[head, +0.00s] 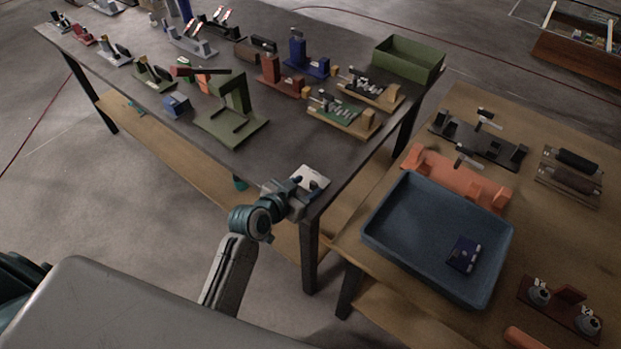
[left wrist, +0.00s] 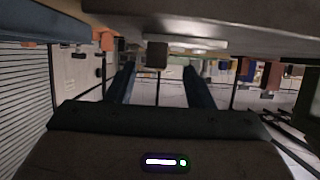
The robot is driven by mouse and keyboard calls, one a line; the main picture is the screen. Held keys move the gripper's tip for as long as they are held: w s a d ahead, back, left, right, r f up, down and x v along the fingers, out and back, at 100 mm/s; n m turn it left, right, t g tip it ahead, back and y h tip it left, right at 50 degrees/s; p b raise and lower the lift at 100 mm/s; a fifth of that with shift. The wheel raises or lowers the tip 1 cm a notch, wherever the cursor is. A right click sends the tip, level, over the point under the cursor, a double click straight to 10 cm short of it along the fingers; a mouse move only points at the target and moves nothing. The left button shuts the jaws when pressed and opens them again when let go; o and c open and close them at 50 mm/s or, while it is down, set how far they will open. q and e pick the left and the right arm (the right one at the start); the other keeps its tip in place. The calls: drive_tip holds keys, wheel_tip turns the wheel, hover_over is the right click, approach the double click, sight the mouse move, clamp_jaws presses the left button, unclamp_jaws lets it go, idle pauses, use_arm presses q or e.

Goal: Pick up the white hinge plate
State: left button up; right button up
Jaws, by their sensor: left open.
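The white hinge plate (head: 309,174) lies at the front edge of the dark table, close to its near right corner. My left gripper (head: 303,186) is at the near side of the plate, with its fingers overlapping the plate in the head view. In the left wrist view the two dark fingers (left wrist: 160,85) stand apart, with nothing held between them. A pale strip (left wrist: 190,43) and a small brown block (left wrist: 157,55) show beyond them; I cannot tell whether either belongs to the plate. My right gripper is not in view.
Fixtures crowd the dark table (head: 290,130), including a green stand (head: 237,95), circuit-board holders (head: 345,112) and a green bin (head: 409,58). A blue tray (head: 400,225) holding a blue part (head: 464,254) stands on the wooden table at the right.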

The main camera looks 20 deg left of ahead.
sight(314, 183)
use_arm(q)
drive_tip(key=x, duration=0.2)
drive_tip(key=p+x, duration=0.1)
drive_tip(key=x, duration=0.1)
drive_tip(key=shift+d, duration=0.25)
drive_tip(key=shift+s+r, duration=0.1)
drive_tip(key=shift+c, duration=0.5)
clamp_jaws()
drive_tip(key=shift+r, duration=0.1)
